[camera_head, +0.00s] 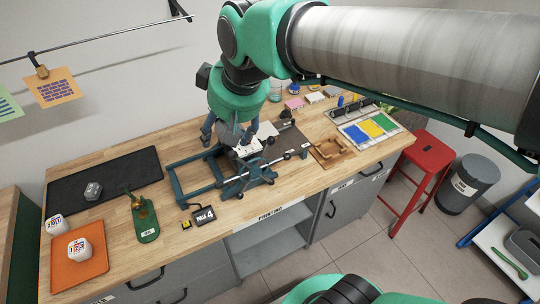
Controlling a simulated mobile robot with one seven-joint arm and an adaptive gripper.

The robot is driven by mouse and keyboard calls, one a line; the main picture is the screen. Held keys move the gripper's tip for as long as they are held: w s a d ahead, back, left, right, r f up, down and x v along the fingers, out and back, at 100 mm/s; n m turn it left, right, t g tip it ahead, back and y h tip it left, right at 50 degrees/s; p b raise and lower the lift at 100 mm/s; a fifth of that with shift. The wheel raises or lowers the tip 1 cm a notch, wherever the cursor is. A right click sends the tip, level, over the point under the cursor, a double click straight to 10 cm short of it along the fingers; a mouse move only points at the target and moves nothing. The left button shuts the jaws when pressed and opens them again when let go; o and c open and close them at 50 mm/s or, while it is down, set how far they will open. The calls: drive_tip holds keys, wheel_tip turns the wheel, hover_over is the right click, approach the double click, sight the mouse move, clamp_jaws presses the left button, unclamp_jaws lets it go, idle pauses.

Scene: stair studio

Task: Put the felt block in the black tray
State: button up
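A flat black tray or mat (125,172) lies at the left of the wooden table. A small grey block with pale marks (93,190) rests on it; I cannot tell whether this is the felt block. My gripper (230,138) points down over the dark teal frame (178,187) in the middle of the table. A white piece (246,149) shows just below and right of it. I cannot tell whether the gripper touches that piece, or whether its fingers are open or shut.
An orange mat (72,275) with a printed white cube (80,249), and a green stand (146,220), are front left. A black "PULL 4" block (203,216) sits near the front edge. A wooden holder (332,151) and a colour tray (371,130) are right. A red stool (424,152) stands beyond.

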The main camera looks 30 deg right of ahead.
drive_tip(key=s+d+f+m, duration=0.1)
drive_tip(key=s+d, duration=0.2)
drive_tip(key=s, duration=0.3)
drive_tip(key=s+d+f+m+h, duration=0.1)
drive_tip(key=s+d+f+m, duration=0.1)
drive_tip(key=s, duration=0.4)
drive_tip(key=shift+s+d+f+t, duration=0.2)
drive_tip(key=shift+s+d+t, duration=0.15)
drive_tip(key=shift+d, duration=0.25)
drive_tip(key=shift+o, duration=0.2)
drive_tip(key=o, duration=0.9)
